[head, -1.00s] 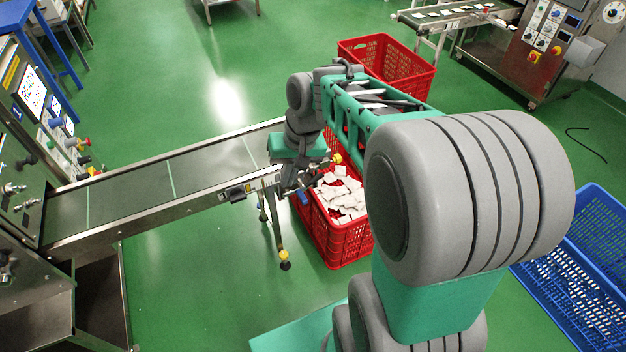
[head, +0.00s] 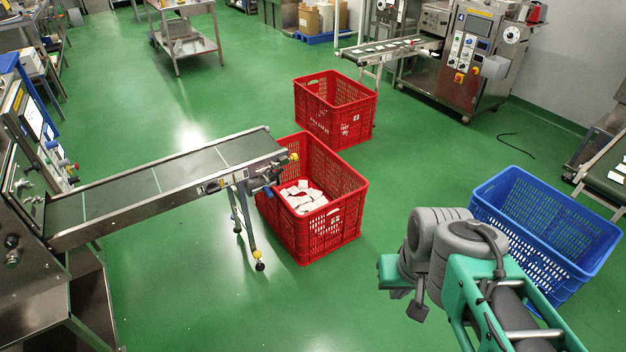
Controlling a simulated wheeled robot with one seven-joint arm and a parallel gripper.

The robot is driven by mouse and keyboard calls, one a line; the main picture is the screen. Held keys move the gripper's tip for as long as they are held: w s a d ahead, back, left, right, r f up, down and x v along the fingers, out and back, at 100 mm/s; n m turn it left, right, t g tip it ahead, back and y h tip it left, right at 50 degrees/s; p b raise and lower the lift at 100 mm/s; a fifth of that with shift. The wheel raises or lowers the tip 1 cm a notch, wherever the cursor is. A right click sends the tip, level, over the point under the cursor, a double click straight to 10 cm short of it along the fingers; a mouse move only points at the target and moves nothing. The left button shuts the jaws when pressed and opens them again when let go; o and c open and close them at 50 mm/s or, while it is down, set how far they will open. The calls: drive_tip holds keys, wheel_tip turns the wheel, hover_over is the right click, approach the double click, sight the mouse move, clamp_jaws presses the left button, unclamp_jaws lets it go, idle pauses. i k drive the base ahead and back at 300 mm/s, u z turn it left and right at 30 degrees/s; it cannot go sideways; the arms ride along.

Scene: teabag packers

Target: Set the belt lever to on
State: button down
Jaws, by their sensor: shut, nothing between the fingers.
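The conveyor belt (head: 150,180) runs from the machine at the left to a red crate. At its discharge end are a yellow knob (head: 293,157) and a blue handle (head: 268,191). A small dark control box (head: 209,187) sits on its near side rail. I cannot tell which of these is the belt lever, or its setting. My gripper (head: 417,310) is shut and empty, over the floor at the lower right, well apart from the conveyor. Its fingertips are small and dark in this view.
A red crate (head: 354,228) with white teabags (head: 303,197) stands under the belt's end. Another red crate (head: 350,118) stands behind it. A blue crate (head: 530,256) is close to the right of my arm. Green floor (head: 200,300) is open in front of the conveyor.

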sight(267, 180)
drive_tip(key=u, duration=0.05)
drive_tip(key=i, duration=1)
drive_tip(key=u, duration=0.65)
drive_tip(key=i, duration=0.9)
drive_tip(key=u, duration=1.5)
drive_tip(key=i, duration=0.5)
drive_tip(key=u, duration=0.45)
